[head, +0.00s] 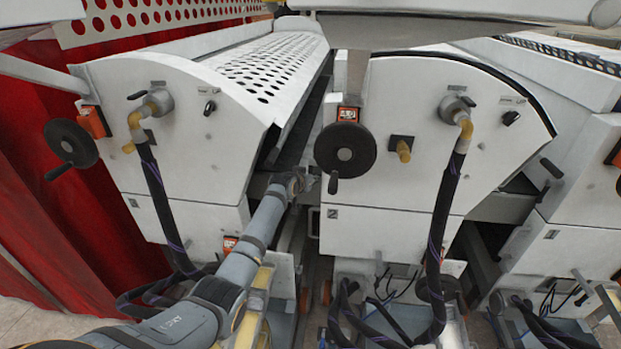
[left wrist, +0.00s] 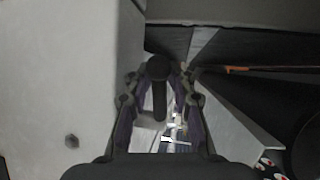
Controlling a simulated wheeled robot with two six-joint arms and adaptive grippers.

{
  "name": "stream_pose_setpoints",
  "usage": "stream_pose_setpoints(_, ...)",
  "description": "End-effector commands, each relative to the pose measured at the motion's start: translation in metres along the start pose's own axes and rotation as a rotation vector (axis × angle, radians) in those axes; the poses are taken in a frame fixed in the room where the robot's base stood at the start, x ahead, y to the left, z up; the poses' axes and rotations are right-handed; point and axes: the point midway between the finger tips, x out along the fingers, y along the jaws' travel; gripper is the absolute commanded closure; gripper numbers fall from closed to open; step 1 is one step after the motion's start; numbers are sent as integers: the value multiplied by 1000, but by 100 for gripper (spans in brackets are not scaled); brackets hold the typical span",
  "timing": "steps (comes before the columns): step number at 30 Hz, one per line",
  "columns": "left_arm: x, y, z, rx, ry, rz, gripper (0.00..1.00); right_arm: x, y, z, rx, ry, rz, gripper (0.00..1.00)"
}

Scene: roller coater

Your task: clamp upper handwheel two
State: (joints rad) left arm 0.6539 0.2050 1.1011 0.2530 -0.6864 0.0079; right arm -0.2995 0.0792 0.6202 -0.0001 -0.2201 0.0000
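The black handwheel (head: 345,150) is on the end panel of the middle machine, marked 2. Its crank handle (head: 333,183) points down from the lower rim. My left gripper (head: 298,182) is just left of this handle, partly hidden by its own arm. In the left wrist view, my left gripper's fingers (left wrist: 159,84) are spread, with a dark round-ended bar (left wrist: 159,92), probably the crank handle, between them. Narrow gaps show on both sides, so it looks unclamped. Contact cannot be told. My right gripper is in neither view.
An orange-framed counter (head: 348,114) sits above the handwheel. A yellow knob (head: 403,150) and a black hose (head: 446,200) are to its right. Another handwheel (head: 71,143) is on the left machine. A narrow gap separates the two machines. A red curtain (head: 60,240) hangs at left.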

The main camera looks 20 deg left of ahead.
Motion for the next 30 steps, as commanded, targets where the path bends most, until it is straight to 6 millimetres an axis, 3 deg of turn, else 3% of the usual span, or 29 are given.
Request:
stream_pose_setpoints(14,-8,0,-3,2,7,0,64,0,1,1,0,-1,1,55)
stream_pose_setpoints(30,-110,-1,-1,3,5,-1,64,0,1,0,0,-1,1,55)
